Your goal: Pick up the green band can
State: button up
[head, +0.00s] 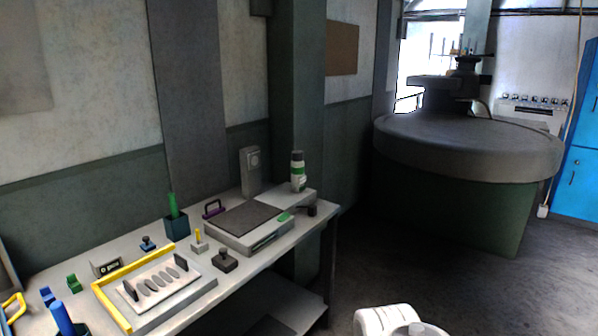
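The green band can (298,182) stands upright at the back right of the workbench, near the wall column. It is a slim white can with a dark cap and a green band round its upper part. It stands on or just behind the rear right corner of a light flat device with a dark plate; I cannot tell which. Nothing holds it. My gripper is not visible. A white rounded part at the lower edge looks like my own arm, well in front of and below the can.
The workbench (305,238) holds the dark-plated device (242,220), a grey upright box (251,172) left of the can, a dark cup with a green stick (176,222), and a yellow-framed tray (130,268). A big round table (460,150) stands right. Floor between is clear.

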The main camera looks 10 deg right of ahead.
aim_at(298, 178)
jog(key=z, duration=0.65)
jog(key=i, duration=2.95)
jog(key=u, duration=3.7)
